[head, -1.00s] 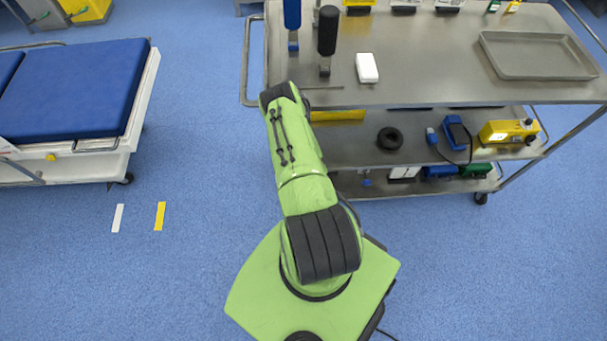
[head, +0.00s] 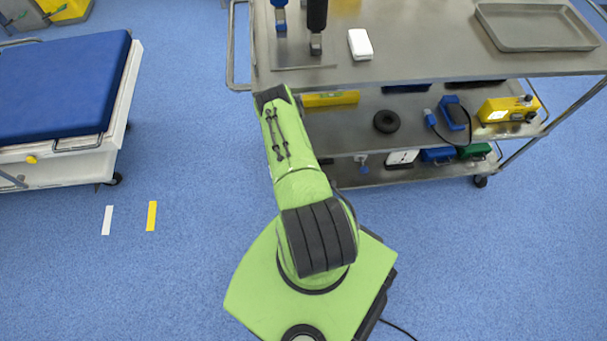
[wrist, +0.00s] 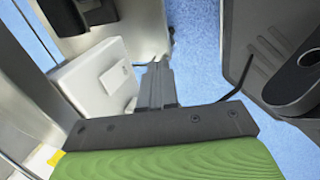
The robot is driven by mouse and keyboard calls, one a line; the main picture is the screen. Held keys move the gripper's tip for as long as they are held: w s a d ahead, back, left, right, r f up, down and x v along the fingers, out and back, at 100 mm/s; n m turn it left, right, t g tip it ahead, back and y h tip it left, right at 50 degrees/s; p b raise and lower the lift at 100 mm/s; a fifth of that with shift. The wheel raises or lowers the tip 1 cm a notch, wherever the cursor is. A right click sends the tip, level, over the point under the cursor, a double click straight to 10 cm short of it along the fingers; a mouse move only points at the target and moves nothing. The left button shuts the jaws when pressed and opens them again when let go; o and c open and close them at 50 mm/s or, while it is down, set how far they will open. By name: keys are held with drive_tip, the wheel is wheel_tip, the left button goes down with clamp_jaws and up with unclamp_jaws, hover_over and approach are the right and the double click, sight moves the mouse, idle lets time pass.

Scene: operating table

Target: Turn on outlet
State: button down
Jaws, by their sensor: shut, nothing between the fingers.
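The outlet seems to be the white box with dark marks (head: 402,157) on the cart's bottom shelf in the head view; its switch is too small to make out there. In the wrist view, a pale box (wrist: 92,82) with a small raised part on its face lies just left of my gripper; I cannot tell for sure that it is the outlet. My gripper (wrist: 155,68) is shut and empty, its fingertips close to the box's right side. Contact cannot be told. In the head view my own arm hides the gripper.
The steel cart's top (head: 430,62) overhangs the lower shelves. A black ring (head: 386,121), a blue device (head: 454,113) and a yellow box (head: 508,109) stand on the middle shelf. Blue and green boxes sit beside the white one.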

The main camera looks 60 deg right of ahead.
drive_tip(key=shift+w+d+b, duration=0.3)
drive_tip(key=shift+w+d, duration=0.85)
drive_tip(key=shift+d, duration=0.15)
drive_tip(key=shift+w+d+f, duration=0.15)
drive_tip(key=shift+d, duration=0.1)
drive_tip(key=shift+r+p, duration=0.6)
drive_tip(key=shift+r, duration=0.25)
